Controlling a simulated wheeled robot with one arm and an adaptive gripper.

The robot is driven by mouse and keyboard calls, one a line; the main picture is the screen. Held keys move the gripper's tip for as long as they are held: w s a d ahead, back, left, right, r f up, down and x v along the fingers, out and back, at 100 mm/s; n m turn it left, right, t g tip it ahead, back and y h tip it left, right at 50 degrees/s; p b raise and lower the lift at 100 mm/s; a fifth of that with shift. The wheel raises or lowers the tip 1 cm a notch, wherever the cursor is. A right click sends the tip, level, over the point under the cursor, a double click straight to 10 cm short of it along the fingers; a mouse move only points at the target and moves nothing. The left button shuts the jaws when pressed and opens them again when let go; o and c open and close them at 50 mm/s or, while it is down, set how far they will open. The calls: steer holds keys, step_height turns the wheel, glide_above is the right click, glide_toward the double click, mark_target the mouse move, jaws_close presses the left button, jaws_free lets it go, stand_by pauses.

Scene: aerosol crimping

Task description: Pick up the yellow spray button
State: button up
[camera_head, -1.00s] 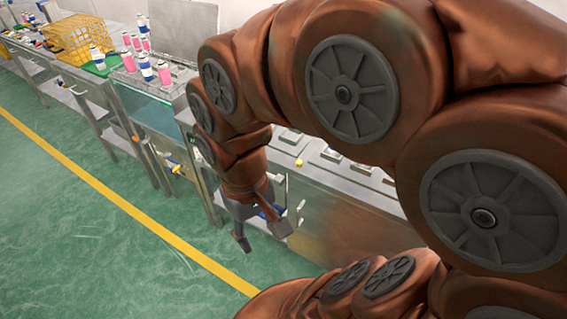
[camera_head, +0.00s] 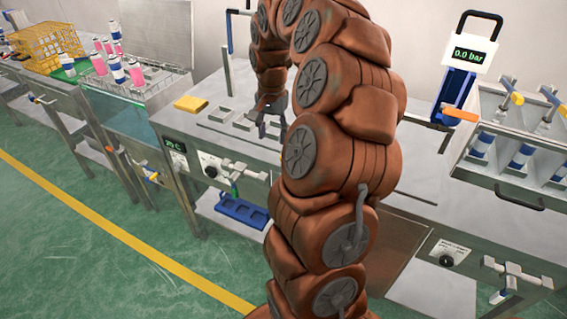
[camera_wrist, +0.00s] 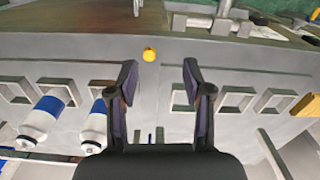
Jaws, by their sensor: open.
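The yellow spray button (camera_wrist: 150,54) is a small round piece on the grey metal bench top in the wrist view. It lies beyond my fingertips, slightly left of the middle of the gap between them. My gripper (camera_wrist: 158,76) is open, with nothing between its fingertips. In the head view my gripper (camera_head: 272,124) hangs over the bench top near a row of square holders (camera_head: 243,124). I cannot make out the button in the head view; my arm covers part of the bench.
A yellow block (camera_head: 190,103) lies on the bench. A pressure display (camera_head: 468,55) and can rack (camera_head: 520,150) stand at right. Pink cans and a yellow basket (camera_head: 45,48) are at left.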

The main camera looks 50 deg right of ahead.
steer(key=d, duration=0.1)
steer(key=d+f, duration=0.1)
steer(key=d+m, duration=0.1)
steer(key=shift+s+f, duration=0.1)
steer(key=shift+f, duration=0.15)
steer(key=shift+d+f, duration=0.2)
steer(key=shift+f, duration=0.05)
steer(key=shift+s+a+f+p, duration=0.15)
steer(key=shift+f+p, duration=0.45)
steer(key=shift+f, duration=1.25)
steer(key=shift+s+d+f+p, duration=0.1)
steer(key=shift+f+p, duration=0.5)
steer(key=shift+f, duration=1.2)
steer(key=c, duration=0.7)
